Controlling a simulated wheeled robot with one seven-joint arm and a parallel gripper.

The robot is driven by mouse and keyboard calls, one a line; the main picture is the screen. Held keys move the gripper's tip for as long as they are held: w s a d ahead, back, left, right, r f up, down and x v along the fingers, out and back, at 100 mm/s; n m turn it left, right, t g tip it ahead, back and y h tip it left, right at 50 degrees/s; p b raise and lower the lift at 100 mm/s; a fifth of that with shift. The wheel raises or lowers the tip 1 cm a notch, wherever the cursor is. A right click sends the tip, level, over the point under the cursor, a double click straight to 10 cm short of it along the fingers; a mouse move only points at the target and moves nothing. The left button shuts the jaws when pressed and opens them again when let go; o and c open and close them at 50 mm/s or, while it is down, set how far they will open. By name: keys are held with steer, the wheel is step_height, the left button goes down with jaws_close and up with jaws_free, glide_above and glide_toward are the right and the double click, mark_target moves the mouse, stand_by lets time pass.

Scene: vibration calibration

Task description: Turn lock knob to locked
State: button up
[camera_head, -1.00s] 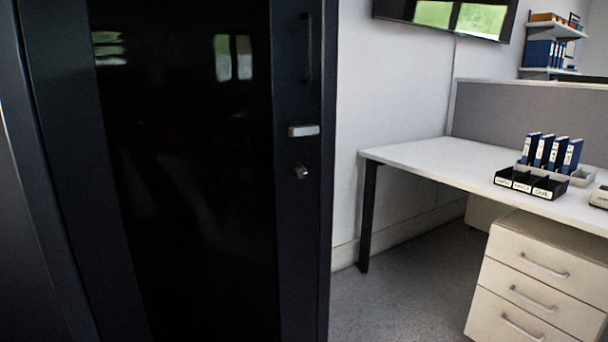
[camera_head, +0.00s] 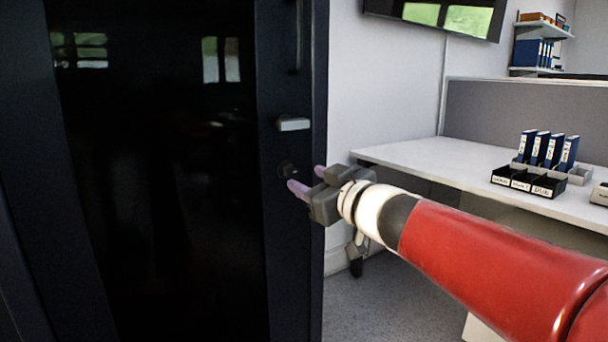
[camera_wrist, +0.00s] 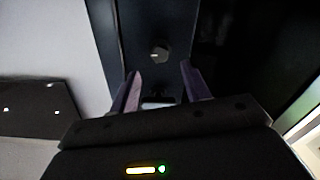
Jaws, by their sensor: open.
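The lock knob (camera_head: 287,170) is a small dark round piece on the dark frame of a tall glass-fronted door, below a pale lever handle (camera_head: 293,124). In the wrist view the knob (camera_wrist: 159,54) shows a short pale mark and lies beyond the fingertips. My gripper (camera_head: 308,180) is open, its two purple fingers pointing at the door frame just right of and below the knob. In the wrist view my gripper (camera_wrist: 160,82) shows an empty gap between the fingers. I cannot tell whether a fingertip touches the door.
The dark door (camera_head: 160,200) fills the left side. A white desk (camera_head: 430,158) with blue binders (camera_head: 549,149) and black trays (camera_head: 528,181) stands to the right, behind my red arm. A screen (camera_head: 435,14) hangs on the wall above.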

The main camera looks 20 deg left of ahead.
mark_target(291, 172)
steer(key=x, duration=0.6)
steer(key=shift+c, duration=0.5)
steer(key=c, duration=0.9)
